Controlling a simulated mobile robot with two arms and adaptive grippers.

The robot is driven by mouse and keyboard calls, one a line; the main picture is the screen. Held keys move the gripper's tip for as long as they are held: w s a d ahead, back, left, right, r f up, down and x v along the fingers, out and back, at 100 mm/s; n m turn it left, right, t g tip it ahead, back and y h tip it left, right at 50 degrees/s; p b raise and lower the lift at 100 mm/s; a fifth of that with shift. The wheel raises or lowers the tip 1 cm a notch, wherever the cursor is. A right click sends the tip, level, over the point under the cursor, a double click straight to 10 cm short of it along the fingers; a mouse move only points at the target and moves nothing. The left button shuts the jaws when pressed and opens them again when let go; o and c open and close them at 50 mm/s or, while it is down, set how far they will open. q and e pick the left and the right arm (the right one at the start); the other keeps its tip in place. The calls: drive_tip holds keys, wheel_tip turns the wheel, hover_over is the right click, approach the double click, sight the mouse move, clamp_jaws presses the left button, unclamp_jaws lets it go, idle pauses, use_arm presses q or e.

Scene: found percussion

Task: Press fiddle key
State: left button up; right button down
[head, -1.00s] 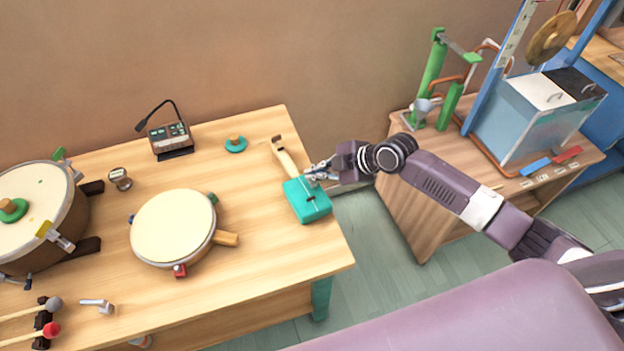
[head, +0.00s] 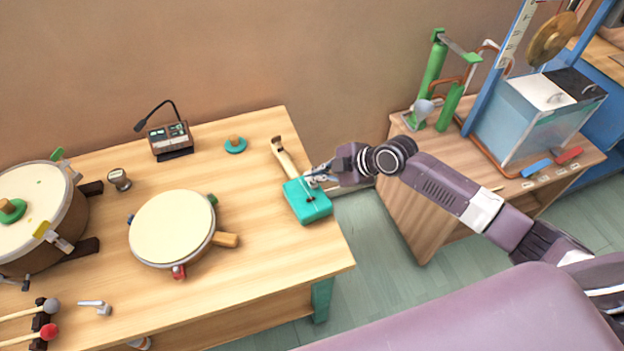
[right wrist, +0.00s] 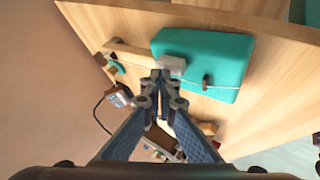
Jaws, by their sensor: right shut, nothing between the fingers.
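The fiddle is a teal box body (head: 308,201) with a pale wooden neck (head: 284,158), lying near the right end of the wooden table. In the right wrist view its teal body (right wrist: 215,50) fills the upper middle, with a small pale grey key (right wrist: 172,66) at its edge. My right gripper (head: 314,178) is shut and empty, over the neck end of the body. In the right wrist view its fingertips (right wrist: 160,76) are right beside the grey key; I cannot tell whether they touch it. My left gripper is not in view.
A round drum (head: 172,228) lies left of the fiddle, and a larger drum (head: 40,215) stands at the far left. A microphone console (head: 170,138) and a teal knobbed disc (head: 235,145) are behind. A second table (head: 415,205) with a water tank (head: 535,110) stands right.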

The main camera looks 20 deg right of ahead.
drive_tip(key=shift+f, duration=0.2)
drive_tip(key=shift+r, duration=0.1)
idle(0.4)
drive_tip(key=shift+r+p, duration=0.6)
drive_tip(key=shift+r, duration=0.3)
wheel_tip(320, 180, up, 5)
drive_tip(key=p, duration=0.4)
idle(2.8)
